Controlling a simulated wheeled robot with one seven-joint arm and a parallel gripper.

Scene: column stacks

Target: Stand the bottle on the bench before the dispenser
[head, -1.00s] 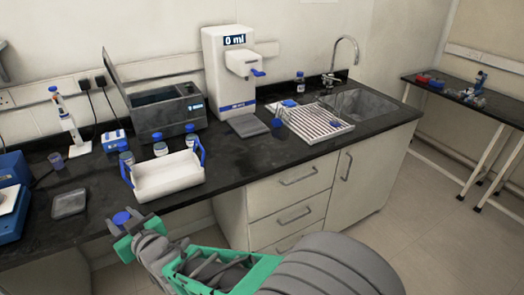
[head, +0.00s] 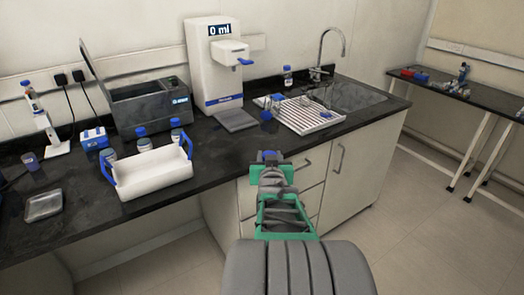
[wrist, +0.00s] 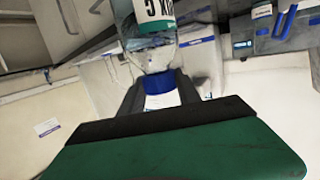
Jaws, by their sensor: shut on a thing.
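The bottle is clear with a white label and a blue cap; it fills the top middle of the wrist view (wrist: 152,52). My gripper (wrist: 160,98) is shut on it at the neck and cap. In the head view only the blue cap (head: 270,155) shows clearly at the gripper's end; the body is hidden. The gripper is in front of the bench's front edge, above the drawers. The white dispenser (head: 203,68), reading 0 ml, stands at the back of the dark bench (head: 200,150). Its grey tray (head: 237,121) is at its foot.
A white carrier with blue handles (head: 155,174) stands left of the dispenser, with several blue-capped bottles behind it. A white drying rack (head: 305,117) and the sink (head: 355,97) are to the right. The bench in front of the grey tray is clear.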

